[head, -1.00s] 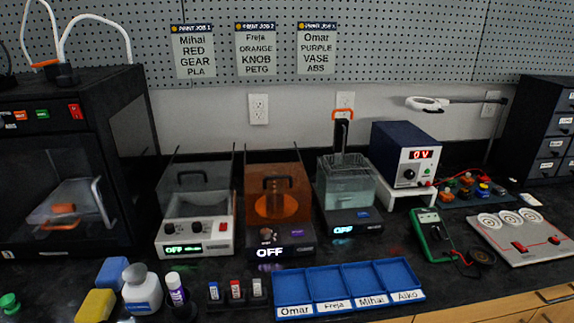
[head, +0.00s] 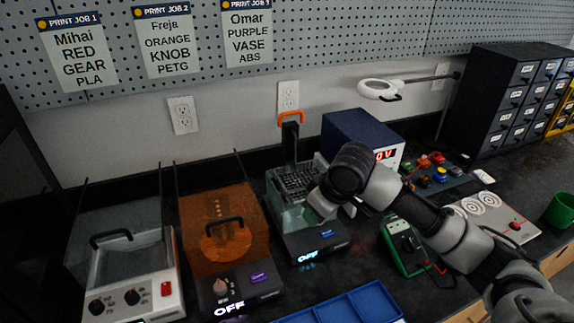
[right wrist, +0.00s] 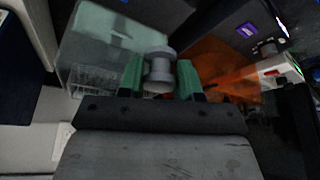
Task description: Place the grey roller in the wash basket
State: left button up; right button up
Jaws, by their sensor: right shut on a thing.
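The grey roller (right wrist: 159,69) is a spool shape with wider ends. In the right wrist view it sits between the green fingers of my right gripper, which is shut on it. In the head view my right gripper (head: 318,204) is at the right side of the clear wash tank (head: 290,218), and I cannot make out the roller there. The dark mesh wash basket (head: 296,184), with an orange-topped handle (head: 290,117), shows at the top of the tank. In the right wrist view the tank (right wrist: 108,42) lies just beyond the roller, to the left. My left gripper is out of view.
An orange-hooded machine (head: 222,235) stands left of the wash tank. A blue power supply (head: 352,135) stands behind my right arm, and a green multimeter (head: 400,240) lies to the right. A blue sorting tray (head: 350,308) is at the front edge.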

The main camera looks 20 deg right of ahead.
jog(key=w+d+r+n+y+p, duration=0.1)
jog(key=w+d+r+n+p, duration=0.3)
jog(key=d+r, duration=0.45)
jog(key=g+p, duration=0.1)
jog(key=p, duration=0.2)
send_over(297, 183)
jog(key=s+d, duration=0.1)
jog(key=shift+n, duration=0.3)
jog(key=f, duration=0.4)
jog(key=shift+s+d+f, duration=0.15)
jog(key=shift+s+f, duration=0.05)
jog(key=shift+f, duration=0.1)
jog(key=shift+w+f, duration=0.35)
notch_tip(297, 183, down, 3)
jog(key=shift+f+p, duration=0.1)
jog(key=shift+p, duration=0.5)
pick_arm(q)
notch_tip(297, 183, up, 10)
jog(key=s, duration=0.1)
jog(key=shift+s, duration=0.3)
pick_arm(e)
jog(key=shift+f, duration=0.4)
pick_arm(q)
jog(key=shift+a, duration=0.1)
pick_arm(e)
jog(key=shift+f, duration=0.1)
jog(key=o, duration=0.9)
